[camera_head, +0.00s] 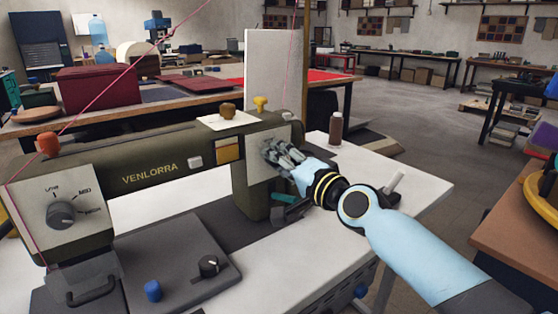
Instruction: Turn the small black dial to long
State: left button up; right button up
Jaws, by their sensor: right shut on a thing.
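The dark green sewing machine marked VENLORRA (150,160) spans the white table. My right gripper (272,153) is at the pale square plate (283,133) on the machine's right end. It is shut on the small black dial there, which its fingers almost wholly hide, so I cannot read its setting or any labels. A larger grey dial (61,214) on the left plate has a short word at each of several marks. Another black knob (208,265) with a pale pointer sits on the grey base. My left gripper is not in view.
An orange knob (48,144), a brown knob (227,110) and a yellow knob (261,103) top the machine. A blue knob (153,290) stands on the base. A brown bottle (335,128) stands behind my right wrist.

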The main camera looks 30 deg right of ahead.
jog(key=shift+f, duration=0.1)
jog(key=o, duration=1.1)
jog(key=shift+o, duration=0.2)
jog(key=shift+s, duration=0.1)
jog(key=s+d, duration=0.1)
jog(key=s, duration=0.6)
jog(key=shift+s, duration=0.15)
